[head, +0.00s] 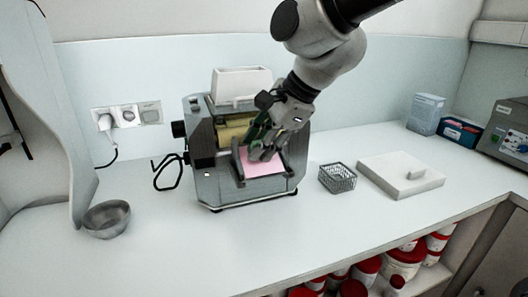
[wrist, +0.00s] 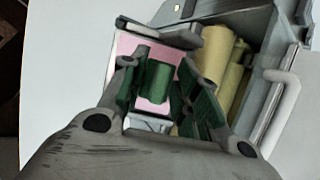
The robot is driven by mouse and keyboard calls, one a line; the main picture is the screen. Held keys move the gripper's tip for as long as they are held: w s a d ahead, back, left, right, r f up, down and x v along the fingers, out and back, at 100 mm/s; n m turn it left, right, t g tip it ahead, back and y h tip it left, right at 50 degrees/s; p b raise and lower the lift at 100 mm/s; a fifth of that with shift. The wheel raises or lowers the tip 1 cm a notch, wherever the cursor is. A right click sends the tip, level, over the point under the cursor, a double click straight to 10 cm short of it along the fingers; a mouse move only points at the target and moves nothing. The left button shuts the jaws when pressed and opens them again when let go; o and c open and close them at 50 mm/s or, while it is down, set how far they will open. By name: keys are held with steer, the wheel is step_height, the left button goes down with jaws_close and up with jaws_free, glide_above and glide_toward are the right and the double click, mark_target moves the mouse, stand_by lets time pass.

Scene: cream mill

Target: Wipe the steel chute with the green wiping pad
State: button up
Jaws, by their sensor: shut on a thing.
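The mill's steel chute (head: 238,170) slopes out at the front of the grey machine, and a pink layer (head: 265,167) covers its floor. In the wrist view the pink layer (wrist: 175,58) lies beyond and around my fingers. My gripper (head: 262,151) is over the upper part of the chute, pointing down. It is shut on the green wiping pad (wrist: 159,82), which shows between the fingers in the wrist view. The fingers hide part of the pad and chute. I cannot tell whether the pad touches the pink surface.
Yellowish rollers (wrist: 225,68) lie close beside my fingers, under a white hopper (head: 241,84). A metal bowl (head: 107,219) stands at the left. The counter in front of the mill is clear.

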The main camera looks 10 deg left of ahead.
mark_target(257, 169)
steer(key=shift+w+a+r, duration=0.1)
steer(key=shift+w+r, duration=0.05)
steer(key=shift+w, duration=0.1)
steer(key=shift+s+d+f, duration=0.5)
steer(key=shift+s+f, duration=0.05)
steer(key=shift+s, duration=0.3)
steer(key=shift+s+d+f, duration=0.5)
steer(key=shift+s+f, duration=0.05)
steer(key=shift+s, duration=0.25)
step_height(257, 169, up, 8)
steer(key=s, duration=0.1)
steer(key=shift+d, duration=0.3)
stand_by(0.5)
steer(key=shift+f, duration=0.1)
